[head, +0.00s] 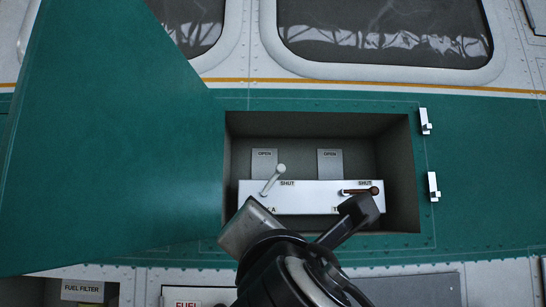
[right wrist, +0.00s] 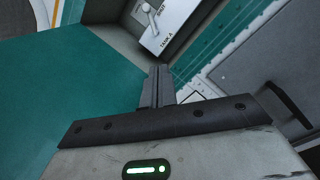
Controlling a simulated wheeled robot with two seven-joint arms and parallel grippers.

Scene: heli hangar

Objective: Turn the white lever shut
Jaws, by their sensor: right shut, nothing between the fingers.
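The white lever (head: 272,180) stands on the left half of a white panel (head: 312,207) inside a recessed bay. Its round knob points up and slightly right, near the OPEN plate (head: 264,160) and left of the SHUT label (head: 287,183). My right gripper (right wrist: 160,72) is shut and empty, its fingers pointing toward the bay. In the head view its grey body is just below the white lever, and its fingertips are hidden. The white lever also shows at the top of the right wrist view (right wrist: 151,18), apart from the fingertips. My left gripper is out of view.
A second, dark red-tipped lever (head: 361,191) lies sideways beneath the right SHUT label. A large green door (head: 115,150) stands open on the left. Two latches (head: 425,121) sit right of the bay. The bay walls surround the levers closely.

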